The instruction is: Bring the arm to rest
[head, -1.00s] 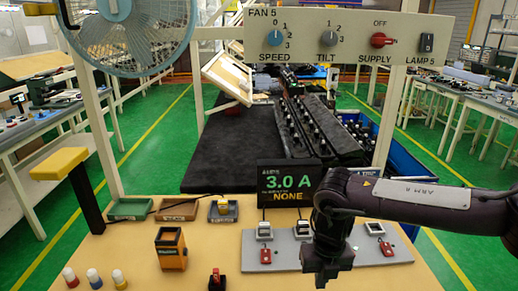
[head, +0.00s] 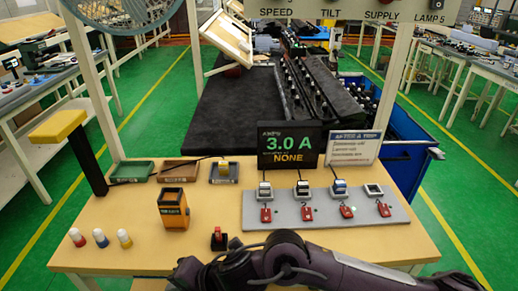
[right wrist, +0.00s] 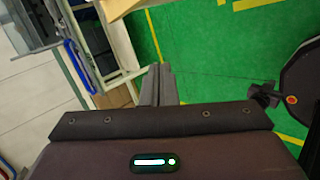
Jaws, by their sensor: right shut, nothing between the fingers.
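My right arm (head: 340,272) crosses the bottom of the head view from the right, in front of the workbench's near edge. Its gripper end is cut off or hidden at the bottom of that view. In the right wrist view my right gripper (right wrist: 158,84) points away from the camera with its fingers together and nothing between them. Green floor and table edges lie beyond it. My left gripper is in neither view.
A display reads 3.0 A, NONE (head: 289,146). A blue bin (head: 408,160) stands behind at right.

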